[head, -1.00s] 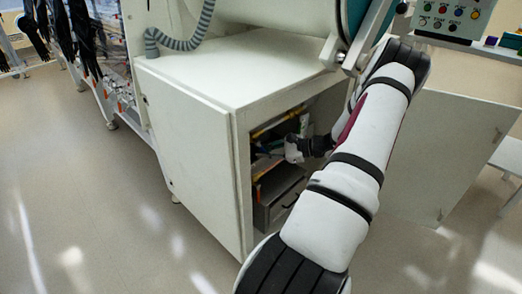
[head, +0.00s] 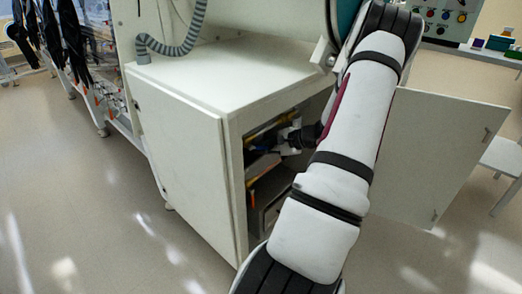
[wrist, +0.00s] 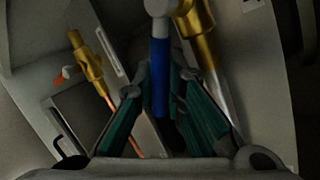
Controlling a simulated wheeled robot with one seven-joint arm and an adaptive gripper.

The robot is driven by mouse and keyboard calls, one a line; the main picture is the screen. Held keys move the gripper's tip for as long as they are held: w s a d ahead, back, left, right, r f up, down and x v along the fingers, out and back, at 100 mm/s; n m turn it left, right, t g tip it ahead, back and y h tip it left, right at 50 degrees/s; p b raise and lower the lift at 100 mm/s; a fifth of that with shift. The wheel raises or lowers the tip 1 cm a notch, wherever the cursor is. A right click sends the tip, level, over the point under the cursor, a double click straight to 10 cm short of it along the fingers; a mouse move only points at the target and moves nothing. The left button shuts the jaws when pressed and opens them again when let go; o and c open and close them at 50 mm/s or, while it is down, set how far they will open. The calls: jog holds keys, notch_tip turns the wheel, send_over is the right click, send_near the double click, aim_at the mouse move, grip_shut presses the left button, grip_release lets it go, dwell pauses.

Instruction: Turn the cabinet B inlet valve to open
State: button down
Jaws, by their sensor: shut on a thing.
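A valve lever with a blue grip (wrist: 159,78) stands upright in the wrist view, its pale round end (wrist: 157,8) at the top edge. My gripper (wrist: 160,78) has its two green-sided fingers closed in on either side of the blue grip. A brass fitting (wrist: 194,24) on a pale pipe is just right of the lever. In the head view my gripper (head: 278,144) is inside the open cabinet, beside yellow piping. The valve body is mostly hidden, and the lever's setting cannot be told.
The white cabinet (head: 180,165) has an open door (head: 425,150) on the right, with my arm reaching between. A second brass fitting (wrist: 86,62) with a copper pipe is left of my fingers. A grey box (head: 270,195) sits lower inside. Floor at left is clear.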

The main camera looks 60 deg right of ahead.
dwell(0.3)
jog(key=c, duration=1.6)
grip_release()
jog(key=shift+c, duration=0.2)
jog(key=v, duration=0.8)
